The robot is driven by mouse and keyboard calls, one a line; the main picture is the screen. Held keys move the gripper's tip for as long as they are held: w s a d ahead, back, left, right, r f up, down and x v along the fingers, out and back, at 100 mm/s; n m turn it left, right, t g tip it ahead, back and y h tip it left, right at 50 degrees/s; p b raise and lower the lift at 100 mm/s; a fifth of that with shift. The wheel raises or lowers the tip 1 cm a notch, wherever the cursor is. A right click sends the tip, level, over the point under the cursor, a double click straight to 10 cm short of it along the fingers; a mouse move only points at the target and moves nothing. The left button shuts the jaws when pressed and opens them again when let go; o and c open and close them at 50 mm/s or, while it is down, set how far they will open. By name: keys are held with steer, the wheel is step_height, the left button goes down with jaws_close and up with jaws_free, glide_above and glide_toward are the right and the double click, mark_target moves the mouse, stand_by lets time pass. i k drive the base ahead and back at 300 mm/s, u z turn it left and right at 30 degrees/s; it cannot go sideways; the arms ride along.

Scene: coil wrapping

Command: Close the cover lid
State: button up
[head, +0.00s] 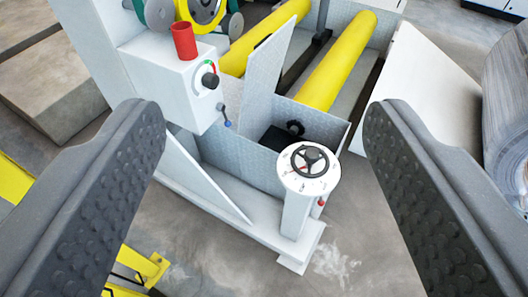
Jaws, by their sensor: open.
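A grey flat panel (267,65), which looks like the cover lid, stands raised and tilted above an open grey box section (240,160) of the machine. A black part (287,138) shows inside the opening. My gripper (265,120) is open, with one dark studded finger at the left and one at the right of the head view. Nothing is between the fingers near the camera; the panel and box appear beyond them, and I see no contact.
A white pedestal with a black handwheel (309,160) stands in front of the box. A control box (190,80) with a red cylinder (184,41) is at left. Yellow rollers (338,60) lie behind. A white sloping panel (415,110) and a grey coil (507,105) are at right.

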mark_target(264, 65)
steer(key=k, duration=0.45)
steer(key=z, duration=0.35)
steer(key=i, duration=1.6)
steer(key=u, duration=0.55)
